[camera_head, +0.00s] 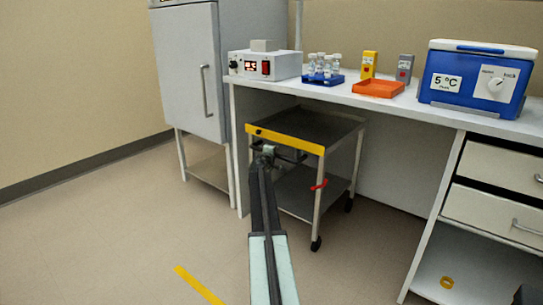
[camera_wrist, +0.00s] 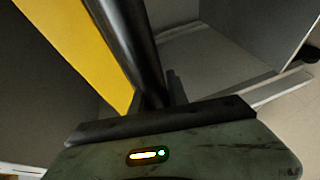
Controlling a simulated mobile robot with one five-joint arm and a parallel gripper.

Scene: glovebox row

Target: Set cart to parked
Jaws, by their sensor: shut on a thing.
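The cart (camera_head: 286,139) is a metal trolley with a yellow front edge, dark top and lower shelf. It stands partly under the white bench. A red lever (camera_head: 319,185) is on its front right leg. A dark handle bar (camera_head: 292,157) runs below the yellow edge. My gripper (camera_head: 268,151) is at the left part of this bar and is shut on it. In the wrist view the dark handle bar (camera_wrist: 126,42) passes between the gripper fingers (camera_wrist: 160,92), beside the yellow edge (camera_wrist: 78,38). The contact itself is partly hidden.
A yellow floor strip (camera_head: 200,286) lies in the foreground. A grey cabinet (camera_head: 190,75) stands left of the cart, and a drawer unit (camera_head: 490,205) stands right. The bench (camera_head: 400,103) holds a blue cooler (camera_head: 455,98) and an orange tray (camera_head: 378,89). The floor at left is clear.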

